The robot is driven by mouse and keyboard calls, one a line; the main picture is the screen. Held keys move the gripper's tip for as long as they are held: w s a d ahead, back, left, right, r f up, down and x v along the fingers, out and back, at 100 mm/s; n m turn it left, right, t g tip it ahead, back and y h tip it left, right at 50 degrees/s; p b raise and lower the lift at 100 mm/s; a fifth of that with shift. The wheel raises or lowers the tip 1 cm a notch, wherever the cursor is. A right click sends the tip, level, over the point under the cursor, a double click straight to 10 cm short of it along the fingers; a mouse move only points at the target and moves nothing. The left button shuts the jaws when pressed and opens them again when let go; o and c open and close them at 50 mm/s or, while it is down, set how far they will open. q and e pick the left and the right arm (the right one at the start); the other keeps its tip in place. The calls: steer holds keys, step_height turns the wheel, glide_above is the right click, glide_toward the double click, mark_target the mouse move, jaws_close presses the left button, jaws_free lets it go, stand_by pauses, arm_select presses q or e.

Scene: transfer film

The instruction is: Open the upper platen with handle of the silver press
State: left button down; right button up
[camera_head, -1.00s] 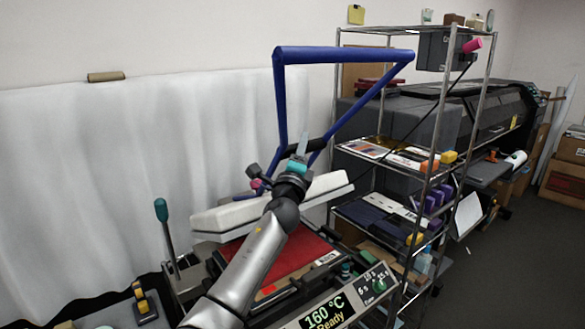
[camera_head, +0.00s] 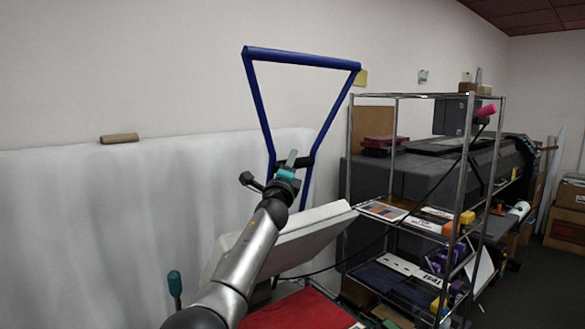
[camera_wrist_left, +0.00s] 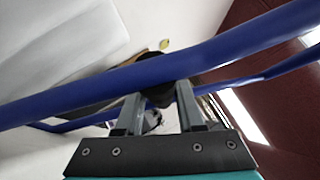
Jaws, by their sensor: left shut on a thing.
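The silver press's upper platen (camera_head: 315,232) is a pale slab, raised and steeply tilted above the red lower bed (camera_head: 290,312). Its blue frame handle (camera_head: 302,60) stands up behind and above it, with a black cross grip low between the legs. My left gripper (camera_head: 291,161) is at this black grip. In the left wrist view the fingers (camera_wrist_left: 160,100) are shut on the black grip, partly hidden by a blue bar (camera_wrist_left: 235,52) crossing in front. My left arm hides part of the platen's left side. My right gripper is not in view.
A metal wire shelf (camera_head: 398,97) with papers and small boxes stands close to the right of the press. The space above the handle is free.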

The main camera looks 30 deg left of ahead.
arm_select(q)
steer(key=shift+a+r, duration=0.1)
steer(key=c, duration=0.5)
jaws_free()
steer(key=shift+s, duration=0.1)
steer(key=shift+p+v, duration=0.55)
steer(key=shift+v, duration=7.05)
steer(key=shift+f, duration=0.2)
